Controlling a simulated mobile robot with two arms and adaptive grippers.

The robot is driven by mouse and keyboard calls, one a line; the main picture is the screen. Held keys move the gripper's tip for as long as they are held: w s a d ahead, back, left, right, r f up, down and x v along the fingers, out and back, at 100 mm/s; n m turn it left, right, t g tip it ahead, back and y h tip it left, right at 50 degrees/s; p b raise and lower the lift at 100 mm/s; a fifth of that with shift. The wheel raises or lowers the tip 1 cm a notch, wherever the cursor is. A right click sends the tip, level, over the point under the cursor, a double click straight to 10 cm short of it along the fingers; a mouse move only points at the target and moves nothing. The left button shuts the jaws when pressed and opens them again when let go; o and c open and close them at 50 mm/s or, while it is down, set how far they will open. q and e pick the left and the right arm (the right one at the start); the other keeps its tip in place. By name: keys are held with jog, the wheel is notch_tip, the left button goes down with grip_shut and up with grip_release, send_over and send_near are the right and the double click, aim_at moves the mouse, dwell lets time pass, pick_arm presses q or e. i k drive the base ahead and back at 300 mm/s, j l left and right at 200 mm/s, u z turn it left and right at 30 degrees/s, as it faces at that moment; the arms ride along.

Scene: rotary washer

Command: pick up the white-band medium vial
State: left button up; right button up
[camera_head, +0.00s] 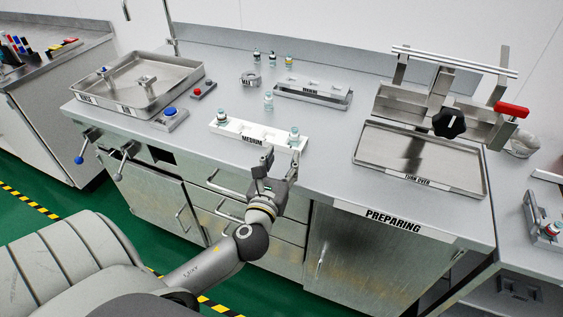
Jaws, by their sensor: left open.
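The white tray labelled MEDIUM (252,140) lies on the steel counter. One small vial stands at its left end (221,115), and another vial stands at its right end (294,135). A third vial (268,100) stands on the counter behind the tray. Their caps look teal or bluish; the band colours are too small to tell, so I cannot say which has the white band. My left gripper (281,160) is open at the tray's front right, its fingers spread just short of the right-end vial. I cannot tell whether it touches the tray. My right gripper is not in view.
Several small vials (289,60) stand at the back near another labelled rack (312,92). A steel basin (140,100) and button boxes (170,119) are at left. A TURN OVER tray (400,178) and a clamp stand with a black knob (447,123) are at right.

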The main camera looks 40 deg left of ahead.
aim_at(269, 100)
jog(key=u, duration=1.25)
